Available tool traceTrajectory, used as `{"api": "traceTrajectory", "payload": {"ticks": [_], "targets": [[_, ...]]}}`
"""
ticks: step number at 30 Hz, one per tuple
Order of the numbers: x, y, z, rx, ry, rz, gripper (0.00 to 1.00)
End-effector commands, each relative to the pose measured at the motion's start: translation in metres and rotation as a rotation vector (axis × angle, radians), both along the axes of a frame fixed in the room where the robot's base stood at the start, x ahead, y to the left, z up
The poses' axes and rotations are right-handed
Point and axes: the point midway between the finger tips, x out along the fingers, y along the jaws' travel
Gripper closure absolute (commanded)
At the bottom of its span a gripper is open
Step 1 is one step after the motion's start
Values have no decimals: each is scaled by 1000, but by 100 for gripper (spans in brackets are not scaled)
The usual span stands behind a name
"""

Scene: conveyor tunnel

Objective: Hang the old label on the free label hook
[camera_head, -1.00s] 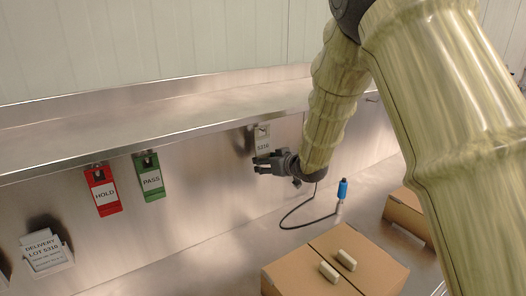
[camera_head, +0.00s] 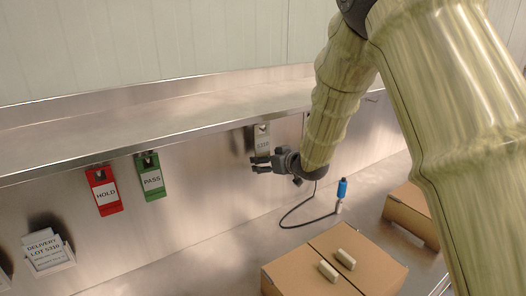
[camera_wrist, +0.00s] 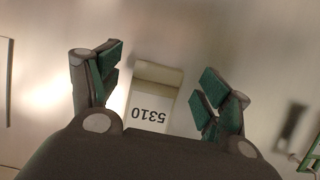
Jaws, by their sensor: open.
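A pale grey label (camera_head: 262,141) hangs on a hook under the shelf edge, right of the green PASS tag. In the wrist view the label (camera_wrist: 152,100) reads 5310 upside down and lies between the spread fingers. My gripper (camera_head: 260,163) is open, at the label's lower end. In the wrist view, gaps show between the label and both green finger pads (camera_wrist: 160,82). Whether this is the old label, and where a free label hook is, I cannot tell.
A red HOLD tag (camera_head: 105,191) and green PASS tag (camera_head: 149,177) hang to the left. A holder at lower left carries a card, DELIVERY LOT 5310 (camera_head: 44,250). A blue-handled tool (camera_head: 342,189) with a cable and cardboard boxes (camera_head: 375,268) stand on the steel counter.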

Motion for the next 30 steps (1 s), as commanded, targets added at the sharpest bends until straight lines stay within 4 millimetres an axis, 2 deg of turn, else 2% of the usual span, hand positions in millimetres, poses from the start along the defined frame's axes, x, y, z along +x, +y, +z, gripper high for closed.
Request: {"api": "traceTrajectory", "payload": {"ticks": [5,18,24,30], "targets": [[-16,-12,9,3,0,-2,22],[-74,-51,38,2,0,-2,22],[-86,-59,44,1,0,0,22],[-89,-60,44,-1,1,0,22]]}}
